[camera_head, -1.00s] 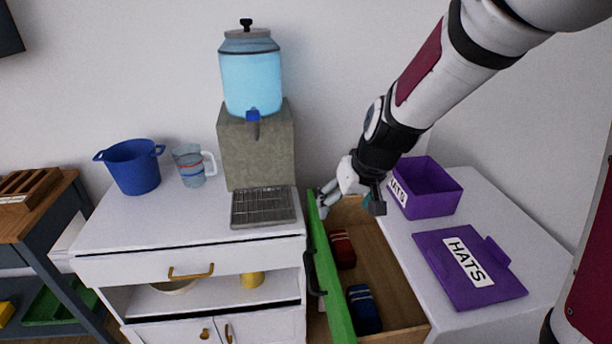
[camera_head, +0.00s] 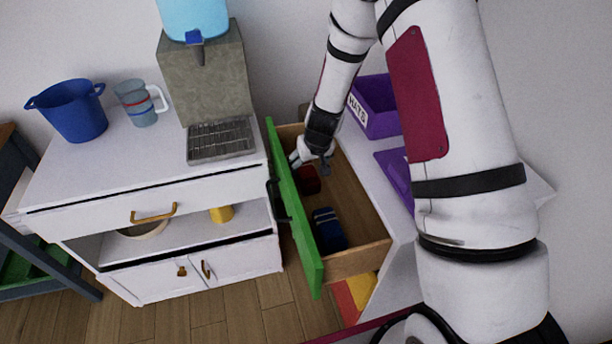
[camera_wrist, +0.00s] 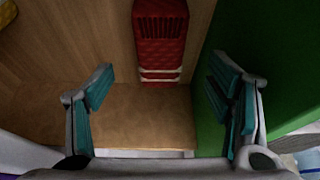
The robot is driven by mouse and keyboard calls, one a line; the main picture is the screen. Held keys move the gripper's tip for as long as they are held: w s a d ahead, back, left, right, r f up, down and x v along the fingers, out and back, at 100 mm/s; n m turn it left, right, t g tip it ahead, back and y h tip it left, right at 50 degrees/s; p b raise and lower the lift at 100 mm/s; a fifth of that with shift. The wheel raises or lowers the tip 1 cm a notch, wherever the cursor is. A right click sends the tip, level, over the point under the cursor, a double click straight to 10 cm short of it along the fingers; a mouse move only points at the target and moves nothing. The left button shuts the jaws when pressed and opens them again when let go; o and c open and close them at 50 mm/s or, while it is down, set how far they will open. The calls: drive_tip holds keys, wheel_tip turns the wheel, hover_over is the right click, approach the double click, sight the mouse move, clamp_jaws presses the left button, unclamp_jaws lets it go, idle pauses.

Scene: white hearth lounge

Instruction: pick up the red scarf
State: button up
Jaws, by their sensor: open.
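The red scarf (camera_head: 309,182) is a folded, quilted-looking bundle lying in the open drawer, near its back and against the green front side. In the wrist view the red scarf (camera_wrist: 160,42) lies ahead of the fingers, with pale stripes at its near end. My gripper (camera_head: 310,166) is over the back part of the drawer, right by the scarf, and partly covers it in the head view. In the wrist view my gripper (camera_wrist: 160,78) is open, its teal-padded fingers apart with nothing between them. I cannot tell its exact height above the scarf.
A blue folded bundle (camera_head: 328,229) lies nearer in the same drawer. The green drawer front (camera_head: 294,210) and wooden walls stand close around. A purple box (camera_head: 376,108) sits to the right. A white cabinet with a drip tray (camera_head: 221,141) stands left.

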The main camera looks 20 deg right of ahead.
sight(307, 171)
drive_tip(key=x, duration=0.7)
drive_tip(key=shift+w+f, duration=0.15)
drive_tip(key=shift+w, duration=0.05)
drive_tip(key=c, duration=1.3)
